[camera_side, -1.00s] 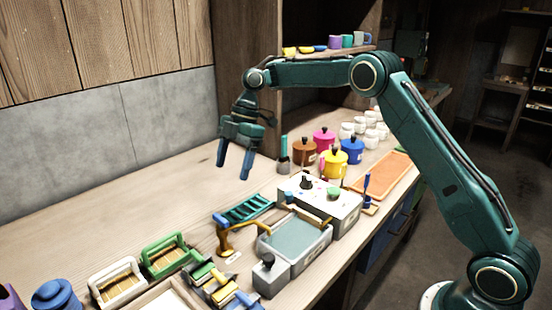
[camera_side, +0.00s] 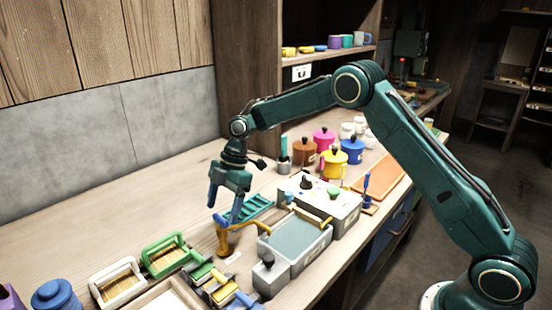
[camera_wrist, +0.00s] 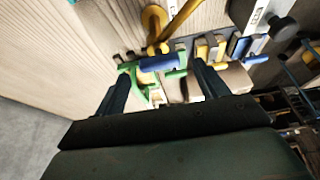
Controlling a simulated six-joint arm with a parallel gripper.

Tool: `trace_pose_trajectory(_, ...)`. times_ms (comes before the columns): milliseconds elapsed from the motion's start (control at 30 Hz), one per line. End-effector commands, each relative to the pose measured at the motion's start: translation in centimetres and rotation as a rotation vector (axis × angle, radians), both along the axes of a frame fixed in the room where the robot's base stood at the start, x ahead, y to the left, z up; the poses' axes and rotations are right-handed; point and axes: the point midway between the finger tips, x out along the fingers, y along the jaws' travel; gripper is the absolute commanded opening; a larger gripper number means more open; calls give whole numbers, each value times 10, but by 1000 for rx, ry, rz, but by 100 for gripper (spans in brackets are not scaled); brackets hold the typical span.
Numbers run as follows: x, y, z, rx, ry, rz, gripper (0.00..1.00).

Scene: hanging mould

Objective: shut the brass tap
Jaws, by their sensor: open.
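The brass tap (camera_side: 223,243) stands on the bench left of the grey basin (camera_side: 298,243), its spout bending right over the basin. A small blue piece shows at the top of the tap (camera_side: 220,219). My gripper (camera_side: 225,208) is open and points down just above the tap. In the wrist view, the brass tap (camera_wrist: 155,20) is at the top, with a blue bar (camera_wrist: 160,61) that looks like its handle. The bar lies ahead of my gripper (camera_wrist: 160,76), across the gap between the fingers. I cannot tell whether a finger touches it.
A teal rack (camera_side: 258,208) lies right beside my gripper. A green frame (camera_side: 165,253) and a white frame (camera_side: 118,281) stand to the left. Coloured handled tools (camera_side: 222,285) lie in front. Lidded pots (camera_side: 334,163) stand behind. Bare bench (camera_side: 100,215) lies at left.

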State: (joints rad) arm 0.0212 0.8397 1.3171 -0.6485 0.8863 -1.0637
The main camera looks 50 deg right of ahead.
Motion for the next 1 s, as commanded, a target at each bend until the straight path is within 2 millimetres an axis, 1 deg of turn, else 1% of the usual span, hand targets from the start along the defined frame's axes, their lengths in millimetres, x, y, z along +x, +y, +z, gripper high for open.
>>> trace_pose_trajectory(33,0,3,-6,0,2,1,73)
trace_pose_trajectory(200,0,6,-16,0,0,0,73)
trace_pose_trajectory(567,0,7,-19,0,-1,0,73)
trace_pose_trajectory(667,0,8,-19,0,-1,0,55)
trace_pose_trajectory(700,0,8,-19,0,-1,0,47)
trace_pose_trajectory(767,0,7,-19,0,-1,0,35)
trace_pose_trajectory(800,0,7,-19,0,-1,0,28)
trace_pose_trajectory(1000,0,7,-18,0,0,-5,28)
